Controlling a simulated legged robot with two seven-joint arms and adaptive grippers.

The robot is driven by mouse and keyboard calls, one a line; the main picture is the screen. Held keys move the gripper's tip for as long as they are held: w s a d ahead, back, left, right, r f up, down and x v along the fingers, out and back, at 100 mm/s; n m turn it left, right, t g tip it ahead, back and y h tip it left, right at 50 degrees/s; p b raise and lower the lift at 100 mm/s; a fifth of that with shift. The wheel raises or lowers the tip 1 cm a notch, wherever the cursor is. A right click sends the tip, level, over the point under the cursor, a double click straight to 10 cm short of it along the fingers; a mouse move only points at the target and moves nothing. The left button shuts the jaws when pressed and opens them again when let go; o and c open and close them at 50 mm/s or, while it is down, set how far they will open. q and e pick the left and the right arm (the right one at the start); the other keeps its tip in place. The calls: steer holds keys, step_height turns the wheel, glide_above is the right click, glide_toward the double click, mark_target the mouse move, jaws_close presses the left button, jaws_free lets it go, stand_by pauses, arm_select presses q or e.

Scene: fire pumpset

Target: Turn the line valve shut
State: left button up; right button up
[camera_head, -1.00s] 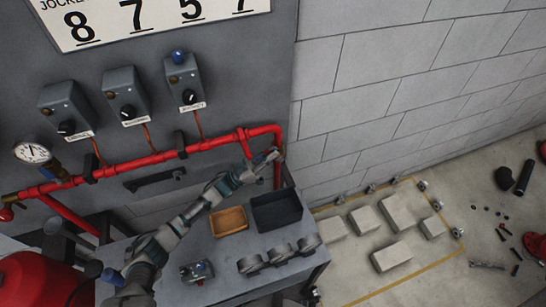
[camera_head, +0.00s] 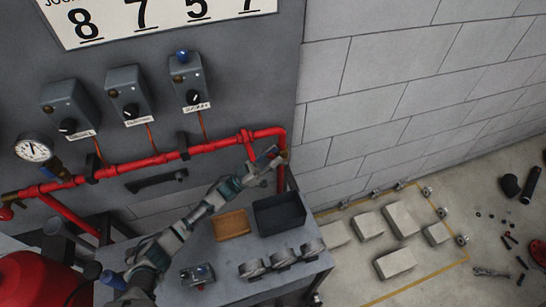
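A red pipe (camera_head: 140,161) runs along the grey panel and bends down at its right end. A small brass-coloured fitting (camera_head: 283,156) shows at that bend; I take it as part of the line valve, but its handle is not clear. My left gripper (camera_head: 270,158) is at this right end, overlapping the pipe and close beside the fitting. The fingers are too small and covered to tell whether they are shut on a handle. My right gripper is not in view.
Below my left arm is a grey bench with an orange tray (camera_head: 232,225), a black bin (camera_head: 280,213) and several round metal parts (camera_head: 283,257). A pressure gauge (camera_head: 34,149) and three switch boxes (camera_head: 127,95) are on the left. Blocks (camera_head: 402,219) lie on the floor.

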arm_select(q)
steer(key=v, duration=1.2)
steer(key=shift+w+f, duration=0.1)
